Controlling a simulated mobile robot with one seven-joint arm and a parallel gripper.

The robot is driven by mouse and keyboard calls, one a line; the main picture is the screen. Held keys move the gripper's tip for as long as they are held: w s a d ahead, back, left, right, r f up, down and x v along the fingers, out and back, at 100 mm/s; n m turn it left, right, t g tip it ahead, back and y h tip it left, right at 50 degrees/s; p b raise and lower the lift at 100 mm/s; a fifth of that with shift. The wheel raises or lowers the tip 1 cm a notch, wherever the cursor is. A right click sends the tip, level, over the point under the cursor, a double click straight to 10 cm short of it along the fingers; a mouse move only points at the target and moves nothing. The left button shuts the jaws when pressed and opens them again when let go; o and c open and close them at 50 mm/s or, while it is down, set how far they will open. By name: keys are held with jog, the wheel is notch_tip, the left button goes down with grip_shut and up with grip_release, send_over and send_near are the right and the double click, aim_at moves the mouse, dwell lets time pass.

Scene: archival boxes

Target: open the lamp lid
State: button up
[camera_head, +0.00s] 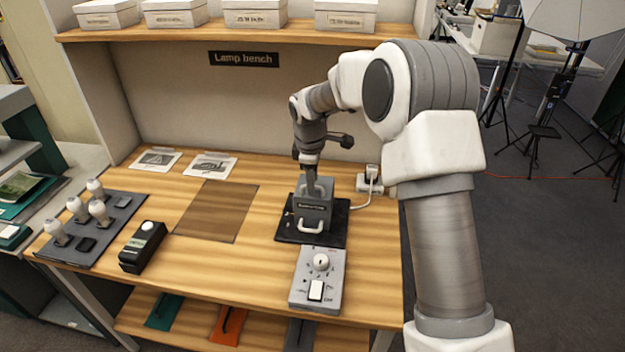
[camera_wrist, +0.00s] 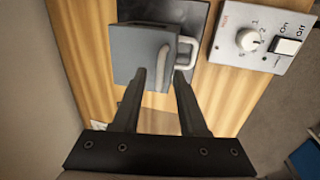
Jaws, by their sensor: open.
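The lamp housing (camera_head: 313,212) is a grey box with a dark label and a pale handle (camera_head: 311,226) on its front. It stands on a black base plate (camera_head: 286,232) on the bench. My gripper (camera_head: 312,188) is over the top of the box, pointing down. In the wrist view, a grey panel of the box (camera_wrist: 136,55) and a pale handle (camera_wrist: 188,52) lie just beyond my fingertips (camera_wrist: 160,72). The fingers are apart, with part of a handle showing between their tips. I cannot tell whether they touch it. How far the lid stands open is unclear.
A control panel (camera_head: 318,278) with knob and switch lies in front of the housing. A socket block (camera_head: 370,181) with a white cord is right of it. A black meter (camera_head: 143,247) and a bulb tray (camera_head: 87,235) stand left. The brown mat (camera_head: 217,211) is clear.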

grip_shut()
dwell(1.4)
